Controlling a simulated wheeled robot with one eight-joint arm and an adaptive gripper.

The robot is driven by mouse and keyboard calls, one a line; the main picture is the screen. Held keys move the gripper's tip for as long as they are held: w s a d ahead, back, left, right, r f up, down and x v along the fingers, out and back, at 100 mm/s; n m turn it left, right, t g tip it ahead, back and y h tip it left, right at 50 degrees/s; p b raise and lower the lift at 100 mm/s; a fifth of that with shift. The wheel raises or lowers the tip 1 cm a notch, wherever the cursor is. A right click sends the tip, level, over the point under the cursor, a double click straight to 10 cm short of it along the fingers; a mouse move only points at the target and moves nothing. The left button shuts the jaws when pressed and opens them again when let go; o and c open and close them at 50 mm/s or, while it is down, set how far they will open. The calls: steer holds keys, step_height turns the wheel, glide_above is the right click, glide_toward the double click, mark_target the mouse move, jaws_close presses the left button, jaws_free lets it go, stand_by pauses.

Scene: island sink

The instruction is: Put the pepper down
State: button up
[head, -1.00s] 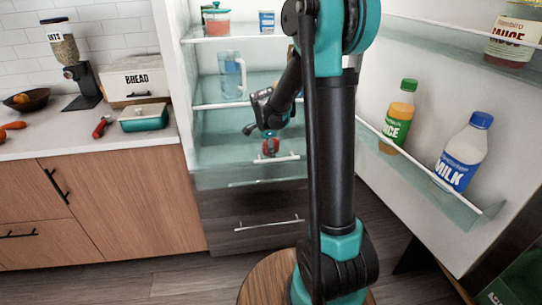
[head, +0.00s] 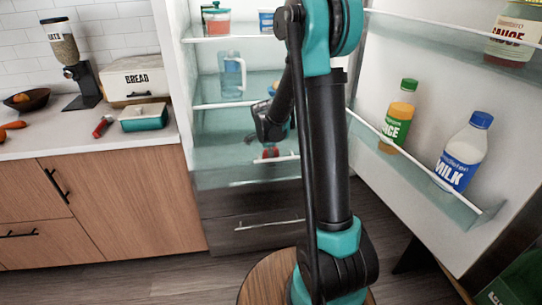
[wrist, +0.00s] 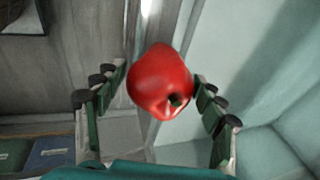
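The red pepper (wrist: 160,82) sits between the two finger rows of my gripper (wrist: 160,85) in the wrist view, its hollow stem end facing the camera. The fingertips close in on it from both sides. My gripper is shut on the pepper. In the head view the pepper (head: 270,153) shows small and red at the front edge of a glass fridge shelf (head: 222,150). My gripper there is partly hidden behind my arm. I cannot tell from these views whether the pepper touches the shelf.
A blue pitcher (head: 231,75) stands on the fridge shelf behind. The open door holds a juice bottle (head: 398,115) and a milk bottle (head: 462,155). The counter (head: 100,135) at left holds a bread box (head: 140,78) and a teal butter dish (head: 144,118).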

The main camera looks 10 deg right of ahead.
steer(key=shift+v, duration=3.85)
steer(key=shift+c, duration=0.2)
